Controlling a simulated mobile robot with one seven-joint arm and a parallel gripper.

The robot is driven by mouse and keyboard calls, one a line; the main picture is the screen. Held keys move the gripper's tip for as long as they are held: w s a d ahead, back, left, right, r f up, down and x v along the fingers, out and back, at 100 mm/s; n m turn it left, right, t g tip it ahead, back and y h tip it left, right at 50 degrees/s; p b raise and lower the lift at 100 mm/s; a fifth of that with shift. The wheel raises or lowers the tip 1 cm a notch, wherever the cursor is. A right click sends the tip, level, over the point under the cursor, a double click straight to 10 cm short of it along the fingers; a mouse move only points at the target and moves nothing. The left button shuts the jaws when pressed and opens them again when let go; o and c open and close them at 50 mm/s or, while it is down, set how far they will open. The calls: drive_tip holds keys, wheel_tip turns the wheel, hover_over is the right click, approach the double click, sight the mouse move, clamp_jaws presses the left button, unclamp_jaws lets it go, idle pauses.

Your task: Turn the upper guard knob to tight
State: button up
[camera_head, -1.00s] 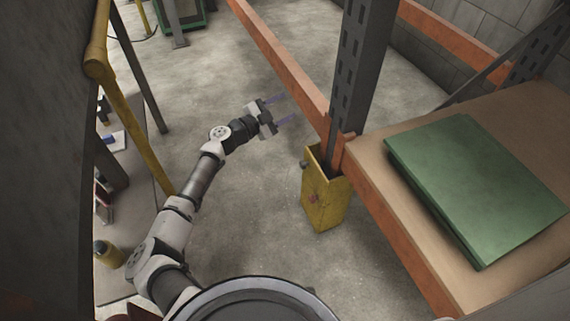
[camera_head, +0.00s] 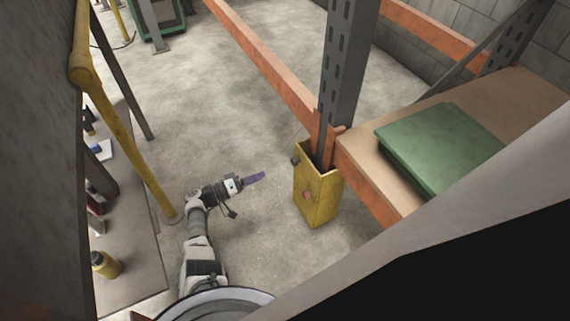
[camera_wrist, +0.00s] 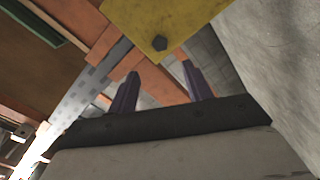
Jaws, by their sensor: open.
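The yellow guard (camera_head: 322,205) stands on the floor around the foot of the grey rack post. Its upper knob (camera_head: 295,160) is small and dark, near the top edge on the left side. A lower reddish knob (camera_head: 307,195) sits on the face below. My gripper (camera_head: 264,176) is left of the guard, apart from it, with its purple fingers pointing right. In the wrist view my gripper (camera_wrist: 160,80) is open and empty. The guard (camera_wrist: 190,18) fills the top there, with a dark knob (camera_wrist: 159,43) beyond the gap between the fingers. The knob's tightness cannot be told.
The grey post (camera_head: 346,75) and orange beam (camera_head: 262,62) rise above the guard. A shelf (camera_head: 372,150) with a green box (camera_head: 440,145) is at right. A yellow rail (camera_head: 125,135) and a bench (camera_head: 130,255) stand at left. The floor between is clear.

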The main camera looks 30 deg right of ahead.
drive_tip(key=d+b, duration=0.2)
drive_tip(key=d, duration=1.1)
drive_tip(key=shift+s+b, duration=0.3)
drive_tip(key=shift+s, duration=0.05)
drive_tip(key=shift+d, duration=0.1)
drive_tip(key=c, duration=1)
drive_tip(key=shift+m, duration=0.5)
